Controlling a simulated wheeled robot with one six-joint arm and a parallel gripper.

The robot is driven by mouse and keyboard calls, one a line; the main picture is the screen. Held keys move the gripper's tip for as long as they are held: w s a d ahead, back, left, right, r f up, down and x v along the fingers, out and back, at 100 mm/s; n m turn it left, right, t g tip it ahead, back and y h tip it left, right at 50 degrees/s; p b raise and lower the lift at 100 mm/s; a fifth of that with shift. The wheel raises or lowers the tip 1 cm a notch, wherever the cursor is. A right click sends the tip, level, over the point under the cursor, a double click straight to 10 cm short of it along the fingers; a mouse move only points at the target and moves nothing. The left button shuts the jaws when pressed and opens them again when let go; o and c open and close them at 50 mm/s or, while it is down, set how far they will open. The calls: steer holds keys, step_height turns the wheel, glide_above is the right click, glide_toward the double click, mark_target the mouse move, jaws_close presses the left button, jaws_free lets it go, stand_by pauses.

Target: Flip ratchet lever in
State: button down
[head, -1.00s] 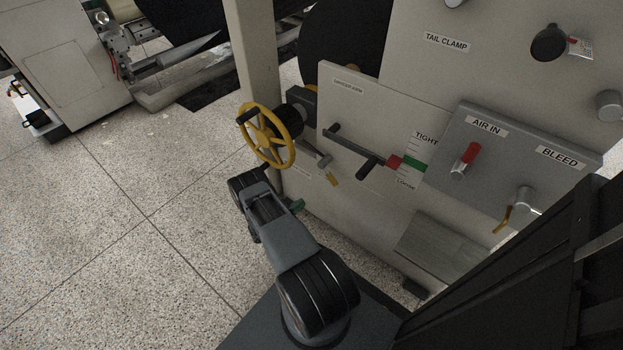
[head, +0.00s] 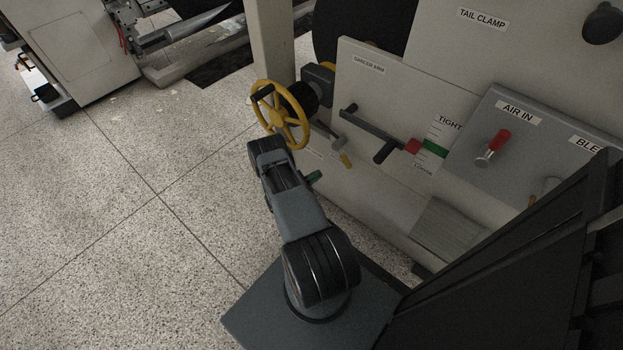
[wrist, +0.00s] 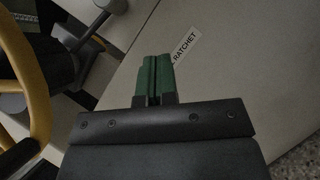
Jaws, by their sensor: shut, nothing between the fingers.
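The ratchet lever (head: 338,143) is a grey arm with a yellow tip, beside the yellow handwheel (head: 299,126) on the machine's side. In the head view it slants down to the right. In the wrist view a grey lever (wrist: 97,27) at upper left appears to be the same one; its yellow tip is not in view. The RATCHET label (wrist: 187,48) lies just right of the fingertips in the wrist view. My gripper (wrist: 155,75) has green fingers, shut together and empty. In the head view my gripper (head: 314,176) shows below the lever, apart from it.
The dancer arm (head: 380,134) with its red end sticks out from the panel to the right. The AIR IN valve (head: 494,147) is further right. The handwheel's yellow rim (wrist: 28,75) is close on the left in the wrist view. Open speckled floor (head: 120,200) lies left.

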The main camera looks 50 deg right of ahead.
steer(key=s+d+r, duration=0.5)
steer(key=shift+b, duration=0.35)
steer(key=shift+d, duration=0.1)
stand_by(0.4)
